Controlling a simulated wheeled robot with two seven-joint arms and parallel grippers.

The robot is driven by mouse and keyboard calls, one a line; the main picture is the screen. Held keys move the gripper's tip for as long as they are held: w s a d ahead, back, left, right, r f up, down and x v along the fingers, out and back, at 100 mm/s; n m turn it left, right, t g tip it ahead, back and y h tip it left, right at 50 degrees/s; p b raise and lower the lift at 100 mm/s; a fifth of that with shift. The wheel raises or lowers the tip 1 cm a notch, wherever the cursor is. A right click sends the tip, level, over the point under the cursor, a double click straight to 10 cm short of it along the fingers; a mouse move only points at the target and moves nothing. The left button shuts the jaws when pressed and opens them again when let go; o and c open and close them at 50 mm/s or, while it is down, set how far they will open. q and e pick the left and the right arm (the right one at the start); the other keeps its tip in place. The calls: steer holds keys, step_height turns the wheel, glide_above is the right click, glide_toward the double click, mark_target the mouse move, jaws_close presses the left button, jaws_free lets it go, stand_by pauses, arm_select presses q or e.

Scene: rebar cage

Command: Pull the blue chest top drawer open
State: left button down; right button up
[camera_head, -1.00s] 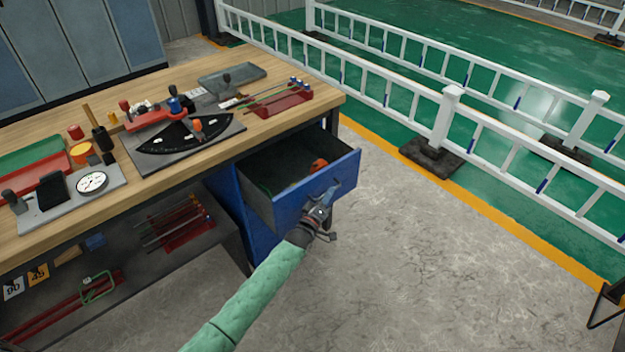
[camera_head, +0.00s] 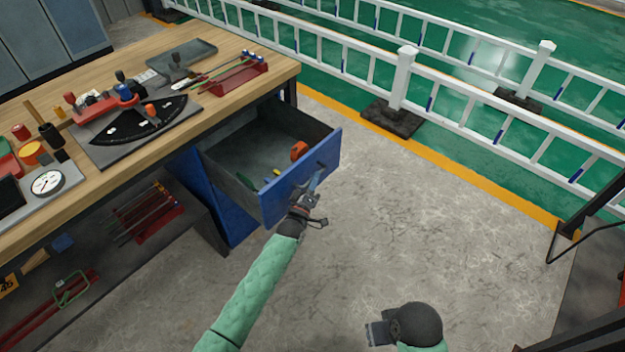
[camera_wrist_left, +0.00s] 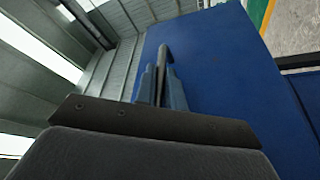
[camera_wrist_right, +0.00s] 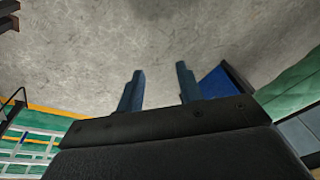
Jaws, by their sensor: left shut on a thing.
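The blue chest (camera_head: 228,212) stands under the right end of the workbench. Its top drawer (camera_head: 330,158) is pulled well out, and its grey inside shows an orange item (camera_head: 299,150) and small green and yellow items. My left gripper (camera_head: 314,182) is at the drawer's front and is shut on the drawer handle. In the left wrist view the fingers (camera_wrist_left: 160,88) close around the dark handle (camera_wrist_left: 165,55) against the blue front. My right gripper (camera_head: 378,332) is low at the bottom of the head view, away from the chest; in the right wrist view its fingers (camera_wrist_right: 160,90) are apart and empty.
The wooden workbench (camera_head: 215,110) carries a protractor-like bending plate (camera_head: 140,130), a grey tray (camera_head: 182,55) and a red rod holder (camera_head: 235,80). A white railing (camera_head: 403,80) stands behind. The concrete floor (camera_head: 420,220) right of the drawer is clear. A dark frame stands at the right edge.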

arm_select(q)
steer(key=c, duration=1.5)
jaws_free()
arm_select(e)
steer(key=shift+w, duration=0.1)
